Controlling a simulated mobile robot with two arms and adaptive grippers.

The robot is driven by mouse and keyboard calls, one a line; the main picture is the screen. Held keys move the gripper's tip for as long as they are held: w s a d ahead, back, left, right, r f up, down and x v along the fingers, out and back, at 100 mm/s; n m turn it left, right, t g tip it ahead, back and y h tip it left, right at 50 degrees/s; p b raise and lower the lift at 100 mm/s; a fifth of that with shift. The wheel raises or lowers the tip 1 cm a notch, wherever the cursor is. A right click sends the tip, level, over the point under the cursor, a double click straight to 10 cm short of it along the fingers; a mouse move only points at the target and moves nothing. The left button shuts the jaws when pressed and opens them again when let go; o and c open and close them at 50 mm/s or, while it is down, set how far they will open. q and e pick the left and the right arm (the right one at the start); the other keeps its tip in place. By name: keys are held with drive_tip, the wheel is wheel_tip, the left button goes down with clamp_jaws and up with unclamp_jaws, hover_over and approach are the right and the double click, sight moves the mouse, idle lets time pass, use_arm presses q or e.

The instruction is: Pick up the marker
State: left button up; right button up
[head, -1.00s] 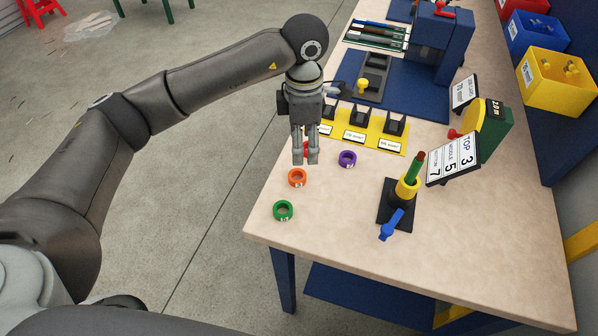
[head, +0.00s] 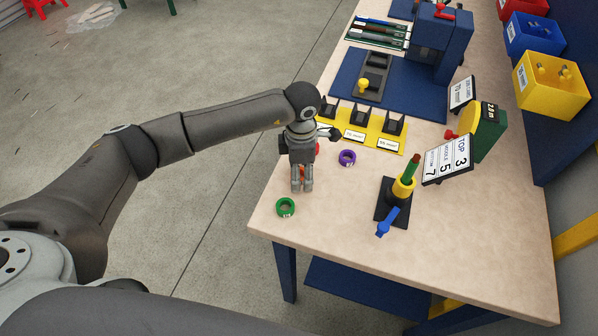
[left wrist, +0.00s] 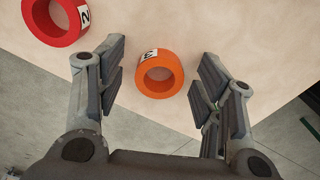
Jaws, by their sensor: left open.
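An orange ring marker (left wrist: 160,91) with a white number label lies on the table, between the two fingers in the left wrist view. My left gripper (head: 302,188) is open and points down over it, with a finger on either side and gaps between. It also shows in the left wrist view (left wrist: 163,66). In the head view the gripper hides most of the orange ring. A red ring (left wrist: 42,28) lies beyond the left finger. A green ring (head: 286,214) lies near the table's front left edge, and a purple ring (head: 347,164) lies right of the gripper. My right gripper is not in view.
A black stand (head: 386,212) with a yellow collar, green rod and blue lever stands to the right. A yellow labelled rack (head: 372,140) is behind the rings. The table's left edge is close to the gripper. The front right of the table (head: 480,240) is clear.

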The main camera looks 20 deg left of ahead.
use_arm(q)
drive_tip(key=shift+c, duration=0.4)
drive_tip(key=c, duration=0.8)
drive_tip(key=shift+o, duration=0.2)
drive_tip(key=shift+r, duration=0.15)
